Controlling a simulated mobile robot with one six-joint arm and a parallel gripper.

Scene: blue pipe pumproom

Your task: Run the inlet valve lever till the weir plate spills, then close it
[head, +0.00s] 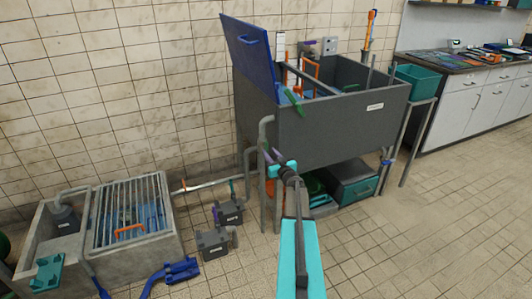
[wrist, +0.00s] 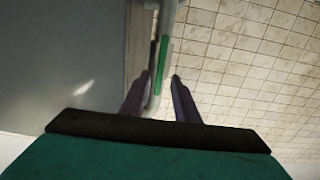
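My gripper (head: 268,154) is at the front left of the raised grey tank (head: 340,135), by the grey elbow pipe (head: 266,128). In the wrist view its two purple fingers (wrist: 160,100) stand apart, one on each side of a pale upright bar with a green strip (wrist: 161,66). I cannot tell whether they touch it. A green lever-like handle (head: 292,98) slants over the tank's front left rim, above my gripper. I cannot tell which is the inlet valve lever. The weir plate cannot be made out.
A blue panel (head: 250,55) stands raised at the tank's left. A concrete basin with a grating (head: 130,215) is at lower left. Dark boxes (head: 212,242) and a blue tool (head: 172,273) lie on the floor. A teal bin (head: 417,80) stands right; the right floor is clear.

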